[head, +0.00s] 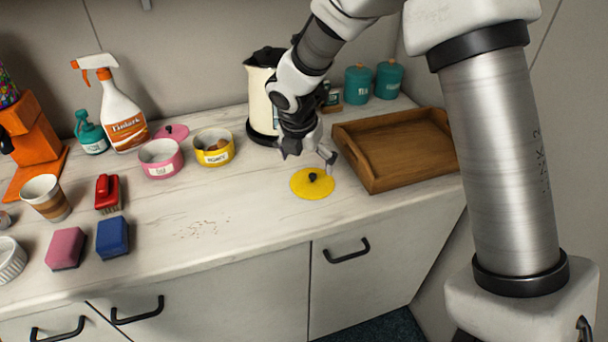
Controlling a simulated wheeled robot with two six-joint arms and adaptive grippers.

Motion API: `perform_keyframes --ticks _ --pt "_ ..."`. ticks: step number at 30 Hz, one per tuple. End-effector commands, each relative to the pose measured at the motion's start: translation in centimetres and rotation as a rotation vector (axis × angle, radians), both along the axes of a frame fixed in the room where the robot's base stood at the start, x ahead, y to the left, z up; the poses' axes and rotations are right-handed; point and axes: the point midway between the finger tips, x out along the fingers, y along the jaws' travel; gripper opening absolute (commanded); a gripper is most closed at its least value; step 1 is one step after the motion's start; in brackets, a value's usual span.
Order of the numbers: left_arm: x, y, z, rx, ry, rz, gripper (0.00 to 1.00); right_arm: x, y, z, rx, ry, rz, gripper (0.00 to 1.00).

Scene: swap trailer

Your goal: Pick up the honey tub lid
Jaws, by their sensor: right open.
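The yellow honey tub lid (311,187) lies flat on the counter with its dark knob on top. The yellow honey tub (213,149) stands open to the left of it, with something brown inside. My right gripper (308,161) is just behind and above the lid, open, with its fingers pointing down and apart from the knob as far as I can tell. My left gripper is not in view.
A wooden tray (372,180) sits right of the lid, close to the gripper. A cream kettle (259,95) stands behind. A pink tub (161,160) and its pink lid (173,132) are at left. A blue sponge (113,238) and red brush (107,193) lie nearer. The counter front middle is mostly clear.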

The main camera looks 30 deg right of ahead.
Motion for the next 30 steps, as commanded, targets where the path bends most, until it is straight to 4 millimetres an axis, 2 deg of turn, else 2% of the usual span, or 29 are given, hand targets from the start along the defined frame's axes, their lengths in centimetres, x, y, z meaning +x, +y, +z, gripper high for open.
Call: perform_keyframes --ticks 9,17,18,20,24,26,29,30 --pt "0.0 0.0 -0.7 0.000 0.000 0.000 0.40 0.8 -1.5 -5.2 0.002 0.003 -0.001 1.00" --pt "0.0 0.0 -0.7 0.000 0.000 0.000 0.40 1.0 -1.6 -5.7 0.001 -0.001 -0.001 1.00" --pt "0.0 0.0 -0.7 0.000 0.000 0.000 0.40 1.0 -1.6 -5.7 0.001 -0.001 -0.001 0.93" --pt "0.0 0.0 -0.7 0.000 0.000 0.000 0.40 1.0 -1.6 -5.7 0.001 -0.001 -0.001 0.72" --pt "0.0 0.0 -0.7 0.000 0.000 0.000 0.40 1.0 -1.6 -5.8 0.002 0.001 -0.001 0.22" --pt "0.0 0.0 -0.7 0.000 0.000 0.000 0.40 1.0 -1.6 -5.8 0.002 0.001 -0.001 0.17" --pt "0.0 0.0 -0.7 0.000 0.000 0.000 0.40 0.9 -1.6 -5.9 0.002 0.002 -0.001 0.00" --pt "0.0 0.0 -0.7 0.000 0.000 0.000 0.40 0.9 -1.6 -5.9 0.003 0.003 -0.001 0.00"
